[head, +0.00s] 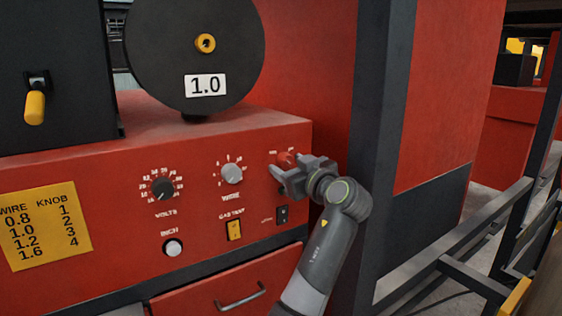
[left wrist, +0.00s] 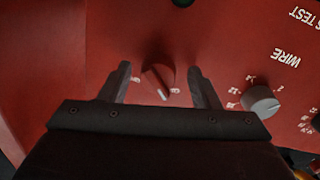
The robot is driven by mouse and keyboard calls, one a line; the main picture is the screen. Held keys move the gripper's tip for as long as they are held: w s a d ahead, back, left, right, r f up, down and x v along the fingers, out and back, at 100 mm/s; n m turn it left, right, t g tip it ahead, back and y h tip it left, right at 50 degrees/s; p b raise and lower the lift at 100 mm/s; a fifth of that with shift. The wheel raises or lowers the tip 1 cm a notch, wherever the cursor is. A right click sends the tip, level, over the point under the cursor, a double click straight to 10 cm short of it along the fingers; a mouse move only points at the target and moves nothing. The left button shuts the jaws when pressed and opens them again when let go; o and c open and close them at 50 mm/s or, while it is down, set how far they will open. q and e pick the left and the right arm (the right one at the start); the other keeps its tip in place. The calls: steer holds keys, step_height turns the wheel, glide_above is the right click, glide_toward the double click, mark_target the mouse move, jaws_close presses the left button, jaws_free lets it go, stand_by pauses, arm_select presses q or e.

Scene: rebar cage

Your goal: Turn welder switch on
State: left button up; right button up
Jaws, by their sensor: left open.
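The red rotary switch (head: 285,159) sits at the upper right of the red welder's front panel, with small white marks beside it too small to read. My left gripper (head: 277,176) is at this switch, its fingers pointing at the panel. In the left wrist view, the red switch (left wrist: 158,82) stands between the two open fingers (left wrist: 160,72), with a gap on each side. A pale pointer line on it points toward the gripper body, slightly slanted. In the head view the gripper partly hides the switch. My right gripper is not in view.
The panel holds a black volts knob (head: 163,188), a grey wire knob (head: 232,174), a yellow gas test switch (head: 234,230), a white inch button (head: 173,248) and a small black switch (head: 282,214). A yellow chart (head: 45,228) is at left. A dark post (head: 372,130) stands right.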

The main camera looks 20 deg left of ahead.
arm_select(q)
steer(key=shift+d, duration=0.15)
steer(key=shift+r, duration=0.1)
steer(key=c, duration=1)
